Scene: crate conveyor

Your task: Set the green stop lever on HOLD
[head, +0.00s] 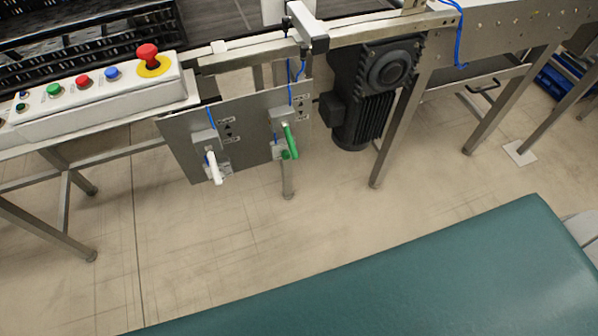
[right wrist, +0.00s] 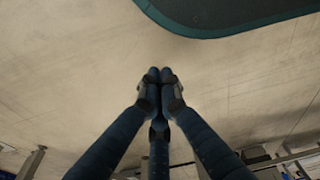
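The green stop lever (head: 290,142) is on the right half of a grey metal panel (head: 243,133) under the conveyor, in the head view. Its handle points down, slightly tilted to the right at its lower end. Small labels with arrow marks (head: 302,107) sit up and right of its pivot; their text is too small to read. Neither gripper shows in the head view. In the right wrist view, my right gripper (right wrist: 159,77) has its fingertips together with nothing visible between them, pointing over bare floor. My left gripper is out of sight.
A white-handled lever (head: 214,168) hangs left of the green one on the panel. A button box with a red emergency stop (head: 148,56) stands upper left. A dark motor (head: 372,88) hangs right of the panel. A green-topped surface (head: 420,275) fills the lower right. Floor between is clear.

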